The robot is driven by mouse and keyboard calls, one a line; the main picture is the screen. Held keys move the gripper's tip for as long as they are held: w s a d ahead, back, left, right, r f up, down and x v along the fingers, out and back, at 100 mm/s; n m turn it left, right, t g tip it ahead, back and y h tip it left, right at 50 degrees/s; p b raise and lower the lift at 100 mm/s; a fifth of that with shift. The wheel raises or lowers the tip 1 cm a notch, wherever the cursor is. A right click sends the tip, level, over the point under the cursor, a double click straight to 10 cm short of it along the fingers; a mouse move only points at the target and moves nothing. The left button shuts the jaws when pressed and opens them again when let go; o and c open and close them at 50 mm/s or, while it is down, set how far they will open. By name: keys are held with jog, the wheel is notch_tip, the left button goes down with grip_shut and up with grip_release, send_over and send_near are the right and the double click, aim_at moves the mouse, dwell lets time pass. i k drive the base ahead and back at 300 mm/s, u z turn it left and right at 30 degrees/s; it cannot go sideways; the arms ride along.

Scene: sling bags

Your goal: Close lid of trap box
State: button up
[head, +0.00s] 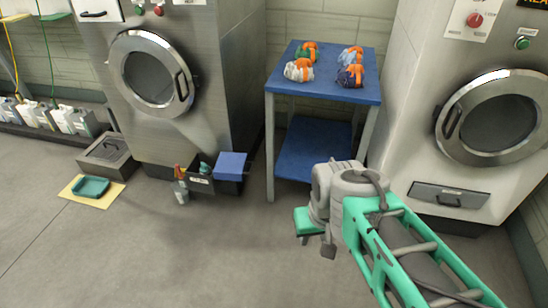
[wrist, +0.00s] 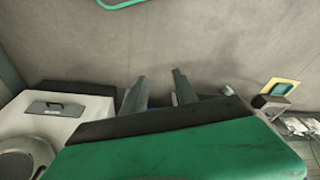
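A small grey box (wrist: 276,88) at the right of the wrist view seems to be the same one. My gripper (wrist: 158,75) is open and empty, with a gap between its two dark fingers. In the head view my gripper (head: 328,246) hangs above the floor, in front of the table and far from the box.
A yellow mat (head: 75,197) with a teal tray (head: 90,187) lies before the box. A blue table (head: 340,88) holds several bundles. A handled panel (head: 450,195) is on the right machine.

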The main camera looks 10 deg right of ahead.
aim_at(231, 166)
jog(key=z, duration=0.25)
jog(key=i, duration=1.4)
jog(key=u, duration=2.8)
